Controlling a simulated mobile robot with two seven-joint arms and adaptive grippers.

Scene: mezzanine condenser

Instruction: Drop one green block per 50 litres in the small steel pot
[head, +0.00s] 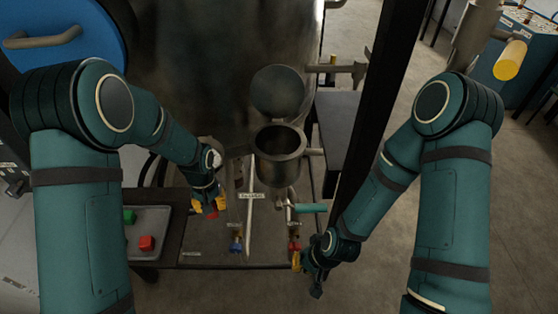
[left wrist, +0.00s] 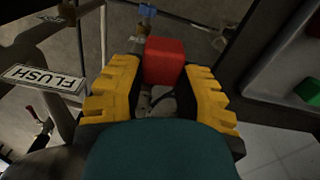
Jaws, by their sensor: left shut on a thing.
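My left gripper (head: 208,203) has yellow fingers and is shut on a red block (left wrist: 165,62). The red block shows between the finger pads in the left wrist view, and its edge shows below the fingers in the head view. The small steel pot (head: 280,172) stands open to the right of this gripper, its round lid (head: 278,90) raised behind it. A green block (head: 129,215) lies on the grey tray (head: 160,220) at the left; it also shows in the left wrist view (left wrist: 308,90). My right gripper (head: 314,278) hangs low, right of the pot; its finger opening is unclear.
Another red block (head: 147,242) lies on the tray. A large steel vessel (head: 205,70) stands behind the pot. Pipes, small valves and a teal handle (head: 312,208) lie below the pot. A FLUSH label (left wrist: 42,78) shows in the left wrist view. A dark post (head: 375,110) rises at the right.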

